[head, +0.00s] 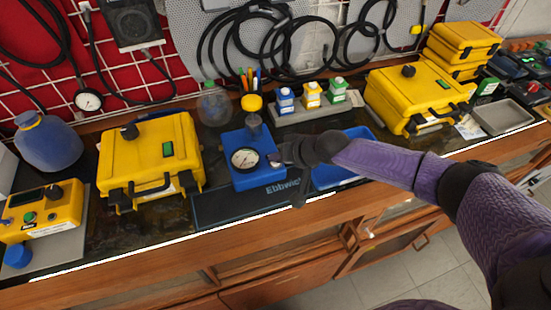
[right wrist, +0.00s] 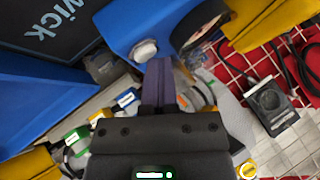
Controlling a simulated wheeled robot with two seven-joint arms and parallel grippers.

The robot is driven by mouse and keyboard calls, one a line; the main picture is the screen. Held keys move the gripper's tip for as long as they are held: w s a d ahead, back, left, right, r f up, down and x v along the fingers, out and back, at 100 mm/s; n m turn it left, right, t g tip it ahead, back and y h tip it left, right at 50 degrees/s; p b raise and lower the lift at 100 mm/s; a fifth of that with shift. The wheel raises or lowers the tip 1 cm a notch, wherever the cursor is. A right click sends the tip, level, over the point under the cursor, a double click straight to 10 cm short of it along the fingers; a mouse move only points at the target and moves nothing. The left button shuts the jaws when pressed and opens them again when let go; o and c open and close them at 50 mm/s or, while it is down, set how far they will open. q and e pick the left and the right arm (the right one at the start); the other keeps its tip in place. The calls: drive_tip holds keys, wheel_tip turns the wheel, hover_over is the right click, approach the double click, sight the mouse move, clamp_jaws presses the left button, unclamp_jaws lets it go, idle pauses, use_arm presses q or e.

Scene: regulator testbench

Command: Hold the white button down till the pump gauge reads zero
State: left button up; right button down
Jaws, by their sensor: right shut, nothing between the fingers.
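The blue pump unit (head: 247,177) stands on the bench mat, with the round white-faced pump gauge (head: 244,159) on its front. The needle is too small to read. In the right wrist view the white button (right wrist: 145,50) sticks out of the blue housing (right wrist: 140,22), beside the dark-rimmed gauge (right wrist: 203,22). My right gripper (right wrist: 158,65) is shut and empty, its fingertips right by the button. I cannot tell whether they touch it. In the head view my right gripper (head: 284,156) is just right of the gauge. My left gripper is out of view.
A blue tray (head: 328,178) lies under my right forearm. Yellow cases stand left (head: 150,152) and right (head: 412,95) of the pump. Small bottles on a rack (head: 312,108) stand behind. The dark mat (head: 225,208) before the pump is clear.

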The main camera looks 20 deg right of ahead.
drive_tip(key=shift+r+p, duration=0.45)
drive_tip(key=shift+r, duration=0.25)
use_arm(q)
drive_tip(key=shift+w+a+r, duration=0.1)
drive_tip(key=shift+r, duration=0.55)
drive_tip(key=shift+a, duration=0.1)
use_arm(e)
drive_tip(key=shift+r, duration=0.2)
wheel_tip(320, 180, up, 3)
drive_tip(key=p, duration=0.2)
drive_tip(key=shift+f+p, duration=0.2)
drive_tip(key=shift+p, duration=0.2)
wheel_tip(320, 180, up, 2)
drive_tip(key=shift+r+p, duration=0.1)
drive_tip(key=shift+p, duration=0.9)
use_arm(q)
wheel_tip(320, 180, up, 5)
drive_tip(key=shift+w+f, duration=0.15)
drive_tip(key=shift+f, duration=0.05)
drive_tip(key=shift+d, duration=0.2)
